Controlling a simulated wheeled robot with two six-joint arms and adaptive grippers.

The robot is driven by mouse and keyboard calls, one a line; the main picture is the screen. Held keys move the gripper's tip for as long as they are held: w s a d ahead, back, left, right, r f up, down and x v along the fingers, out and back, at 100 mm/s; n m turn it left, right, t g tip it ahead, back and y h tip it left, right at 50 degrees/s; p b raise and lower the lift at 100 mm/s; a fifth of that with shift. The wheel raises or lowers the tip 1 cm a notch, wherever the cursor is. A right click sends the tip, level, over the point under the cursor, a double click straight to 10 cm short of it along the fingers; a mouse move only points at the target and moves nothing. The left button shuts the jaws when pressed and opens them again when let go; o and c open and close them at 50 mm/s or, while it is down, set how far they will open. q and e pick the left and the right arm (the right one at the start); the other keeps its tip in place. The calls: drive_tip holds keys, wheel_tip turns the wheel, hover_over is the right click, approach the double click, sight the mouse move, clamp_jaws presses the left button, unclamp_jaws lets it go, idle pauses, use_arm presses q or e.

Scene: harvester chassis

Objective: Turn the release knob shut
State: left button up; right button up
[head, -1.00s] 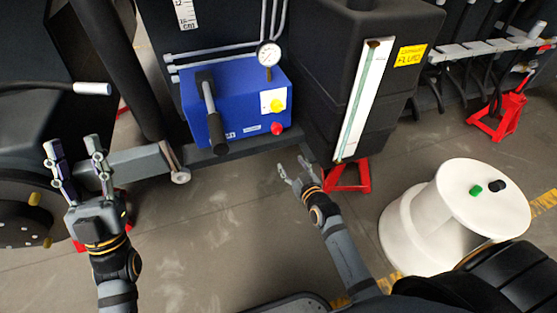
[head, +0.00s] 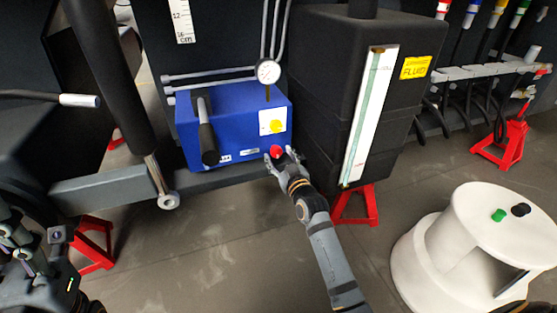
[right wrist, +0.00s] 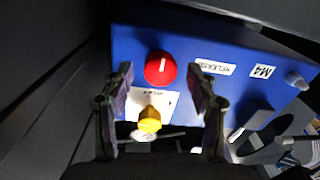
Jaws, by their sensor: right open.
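The red release knob (head: 277,151) is on the front of the blue pump box (head: 240,108), at its lower right. In the right wrist view the red knob (right wrist: 160,68) sits beside a label reading RELEASE. My right gripper (head: 281,156) is open at the knob. In the right wrist view its two fingers (right wrist: 161,80) stand one on each side of the knob, with a visible gap on both sides. My left gripper (head: 32,236) is open and empty at the lower left, partly cut off by the frame edge.
A yellow knob (head: 275,127) on a white plate is just above the red knob. A pump lever (head: 207,135) stands out at the box's left. A gauge (head: 268,71) rises above it. A black fluid tank (head: 325,100) is close on the right. A white stool (head: 440,245) stands at lower right.

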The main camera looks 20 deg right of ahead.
drive_tip(key=shift+w, duration=0.5)
